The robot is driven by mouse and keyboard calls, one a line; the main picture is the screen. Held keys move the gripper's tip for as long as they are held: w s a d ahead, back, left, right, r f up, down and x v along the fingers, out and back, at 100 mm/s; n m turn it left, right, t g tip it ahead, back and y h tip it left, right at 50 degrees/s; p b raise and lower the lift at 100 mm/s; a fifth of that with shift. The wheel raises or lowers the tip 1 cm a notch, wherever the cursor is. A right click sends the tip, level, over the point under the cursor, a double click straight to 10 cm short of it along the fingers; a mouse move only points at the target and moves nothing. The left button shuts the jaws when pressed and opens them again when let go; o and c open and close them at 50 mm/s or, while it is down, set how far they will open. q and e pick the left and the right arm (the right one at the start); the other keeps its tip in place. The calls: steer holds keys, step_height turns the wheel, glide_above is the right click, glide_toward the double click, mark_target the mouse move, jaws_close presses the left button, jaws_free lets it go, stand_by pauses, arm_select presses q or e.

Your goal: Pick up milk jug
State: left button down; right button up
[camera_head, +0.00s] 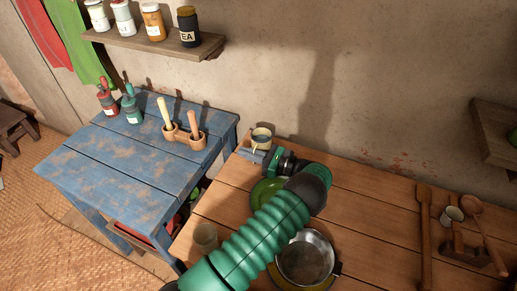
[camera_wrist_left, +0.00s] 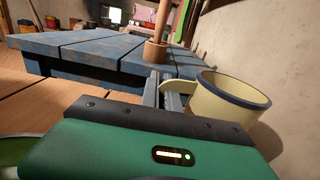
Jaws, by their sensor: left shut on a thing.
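The milk jug (camera_head: 262,139) is a cream cup-like vessel with a dark rim. It stands upright at the back left of the wooden table, near the wall. It also shows in the left wrist view (camera_wrist_left: 225,108), its handle toward my fingers. My left gripper (camera_head: 256,154) is at the jug's near side, and its fingers (camera_wrist_left: 163,93) are shut on the handle. I cannot tell whether the jug's base is clear of the table. My right gripper is not in view.
A green plate (camera_head: 266,192) lies partly under my left arm. A metal pot (camera_head: 306,258) and a glass (camera_head: 205,236) stand nearer. The blue table (camera_head: 125,165) holds a wooden holder (camera_head: 185,137) and bottles. Wooden utensils (camera_head: 424,235) lie at right. A shelf (camera_head: 170,45) holds jars.

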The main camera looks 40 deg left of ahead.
arm_select(q)
steer(key=shift+r, duration=0.2)
